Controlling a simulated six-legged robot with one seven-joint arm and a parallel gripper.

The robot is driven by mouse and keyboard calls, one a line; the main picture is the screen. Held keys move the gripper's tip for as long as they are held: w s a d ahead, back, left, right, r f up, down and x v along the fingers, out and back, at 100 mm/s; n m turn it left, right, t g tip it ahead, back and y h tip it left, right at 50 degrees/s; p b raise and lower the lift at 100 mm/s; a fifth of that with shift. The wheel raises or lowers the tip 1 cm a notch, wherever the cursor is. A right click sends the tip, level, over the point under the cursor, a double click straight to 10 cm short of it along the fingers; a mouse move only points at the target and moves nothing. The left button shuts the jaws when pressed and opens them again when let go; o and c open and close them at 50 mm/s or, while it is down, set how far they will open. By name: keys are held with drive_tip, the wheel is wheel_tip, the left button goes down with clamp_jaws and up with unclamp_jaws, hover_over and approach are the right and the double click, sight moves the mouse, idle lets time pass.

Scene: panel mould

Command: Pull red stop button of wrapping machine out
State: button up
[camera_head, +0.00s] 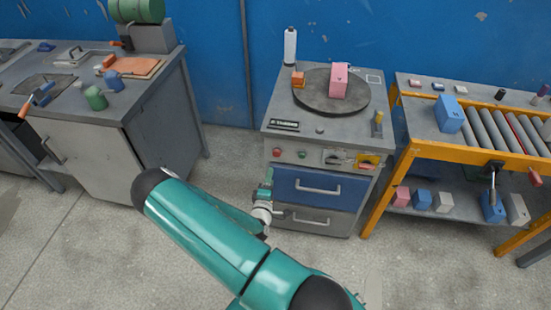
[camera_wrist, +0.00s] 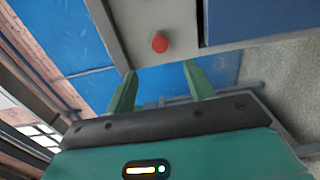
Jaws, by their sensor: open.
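The wrapping machine (camera_head: 330,130) is a grey cabinet with a round turntable on top and two drawers below. In the wrist view the red button (camera_wrist: 160,42) stands out from the grey panel, above and beyond my fingertips. My gripper (camera_head: 266,190) is in front of the machine's left side, below the button in the head view. In the wrist view my gripper (camera_wrist: 158,77) has its two green fingers apart with nothing between them, not touching the button.
A pink box (camera_head: 339,80) stands on the turntable. A blue drawer (camera_head: 310,187) with a handle lies close beside my gripper. An orange-framed roller table (camera_head: 470,140) stands right, a grey workbench (camera_head: 85,145) left. Floor between workbench and machine is clear.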

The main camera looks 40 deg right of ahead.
sight(276, 155)
drive_tip(key=x, duration=1.1)
